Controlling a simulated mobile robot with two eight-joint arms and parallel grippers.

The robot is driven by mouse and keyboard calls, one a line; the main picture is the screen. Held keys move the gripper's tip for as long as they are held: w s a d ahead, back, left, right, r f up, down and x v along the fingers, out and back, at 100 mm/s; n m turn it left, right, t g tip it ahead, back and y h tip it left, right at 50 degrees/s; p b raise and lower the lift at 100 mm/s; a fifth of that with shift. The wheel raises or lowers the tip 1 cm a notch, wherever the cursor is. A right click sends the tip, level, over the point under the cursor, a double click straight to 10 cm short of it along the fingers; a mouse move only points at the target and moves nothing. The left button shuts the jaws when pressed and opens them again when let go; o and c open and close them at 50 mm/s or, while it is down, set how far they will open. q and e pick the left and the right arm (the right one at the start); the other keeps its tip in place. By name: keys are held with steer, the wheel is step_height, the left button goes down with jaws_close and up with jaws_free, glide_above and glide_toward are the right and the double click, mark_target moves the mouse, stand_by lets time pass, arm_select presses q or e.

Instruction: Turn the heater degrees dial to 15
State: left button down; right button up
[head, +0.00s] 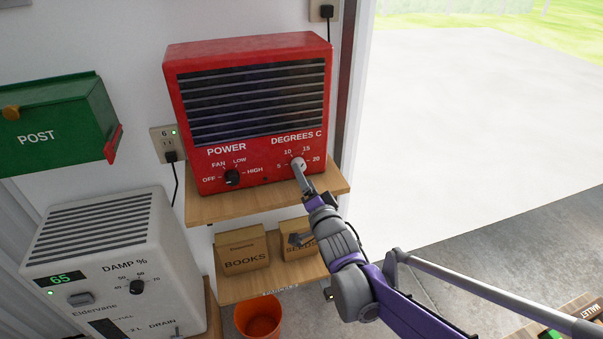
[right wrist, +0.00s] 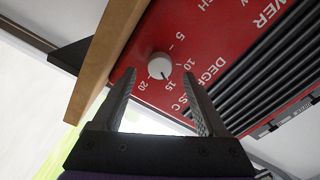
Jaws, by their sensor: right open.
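The red heater (head: 250,110) stands on a wooden shelf. Its white degrees dial (head: 298,162) is at the lower right of the front, with the numbers 5, 10, 15 and 20 around it. In the right wrist view the dial (right wrist: 158,65) has a small dark mark that appears to point toward 15. My right gripper (right wrist: 159,74) is open, its fingertips on either side of the dial's lower part, with visible gaps in that view. In the head view my right gripper (head: 302,178) partly covers the dial. My left gripper is not in view.
The heater's black power dial (head: 232,177) is left of the degrees dial. The shelf (head: 225,207) juts out below the heater. Lower down are a books box (head: 242,250), a seeds box (head: 301,250) and an orange bucket (head: 258,318). A white dehumidifier (head: 110,255) stands left.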

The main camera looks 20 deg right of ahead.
steer(key=s, duration=0.7)
steer(key=shift+s, duration=0.2)
steer(key=shift+d, duration=0.15)
steer(key=s+f+n+g+p, duration=0.3)
steer(key=s+f+n+g, duration=0.1)
steer(key=s, duration=0.8)
steer(key=s+f+n+g+p, duration=0.4)
steer(key=s+n+g, duration=0.3)
steer(key=s, duration=0.5)
steer(key=shift+s+n+g+h+p, duration=0.25)
steer(key=shift+n+g+h+p, duration=0.05)
steer(key=shift+g, duration=0.5)
steer(key=shift+w, duration=0.1)
